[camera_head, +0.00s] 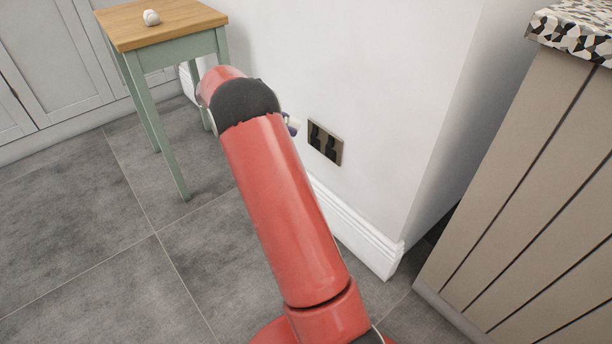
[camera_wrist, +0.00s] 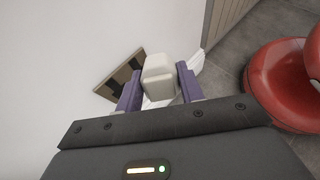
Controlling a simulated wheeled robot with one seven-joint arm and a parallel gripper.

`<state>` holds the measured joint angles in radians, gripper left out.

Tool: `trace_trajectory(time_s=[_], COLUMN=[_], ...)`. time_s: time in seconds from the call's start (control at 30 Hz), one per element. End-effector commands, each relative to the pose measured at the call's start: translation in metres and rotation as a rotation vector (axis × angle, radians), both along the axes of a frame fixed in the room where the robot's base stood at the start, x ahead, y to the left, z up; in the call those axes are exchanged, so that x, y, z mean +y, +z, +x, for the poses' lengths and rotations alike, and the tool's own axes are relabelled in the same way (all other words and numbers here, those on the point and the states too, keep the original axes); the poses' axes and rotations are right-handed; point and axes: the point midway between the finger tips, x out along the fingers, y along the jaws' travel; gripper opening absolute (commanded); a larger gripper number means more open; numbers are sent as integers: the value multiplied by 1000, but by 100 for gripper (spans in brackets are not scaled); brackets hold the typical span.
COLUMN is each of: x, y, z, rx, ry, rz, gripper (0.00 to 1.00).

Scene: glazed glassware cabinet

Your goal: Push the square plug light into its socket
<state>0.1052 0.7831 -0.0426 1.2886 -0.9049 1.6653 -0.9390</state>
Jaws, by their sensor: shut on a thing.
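In the wrist view, my gripper (camera_wrist: 159,92) is shut on the square plug light (camera_wrist: 158,66), a pale rounded block between two purple fingers. The socket (camera_wrist: 120,75) is a bronze plate with dark inserts on the white wall, just beyond and to the left of the light. The light overlaps the plate's right edge in this view; I cannot tell whether they touch. In the head view, the socket (camera_head: 325,143) is low on the wall, right of my arm. My arm hides most of the gripper there, and only a small pale and blue bit shows beside it.
A panelled unit (camera_head: 520,190) with a patterned top stands at the right. Skirting (camera_head: 355,232) runs below the socket. Tiled floor (camera_head: 75,220) at left is clear.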

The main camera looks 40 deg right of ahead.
Motion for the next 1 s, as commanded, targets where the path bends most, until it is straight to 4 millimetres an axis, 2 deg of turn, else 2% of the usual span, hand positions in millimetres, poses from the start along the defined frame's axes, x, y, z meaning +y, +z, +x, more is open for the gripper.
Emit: trace_trajectory(time_s=[0.03, 0.2, 0.3, 0.4, 0.57, 1.0], x=[-8, -35, -44, -50, -53, -56], y=[-28, -103, -140, -165, -182, -182], z=[-3, -6, -9, -12, -15, -15], rx=[47, 127, 133, 129, 119, 114], ry=[88, 392, 515, 589, 639, 640], rz=[-57, -273, -370, -436, -481, -486], gripper=[18, 18, 18, 18, 18, 18])
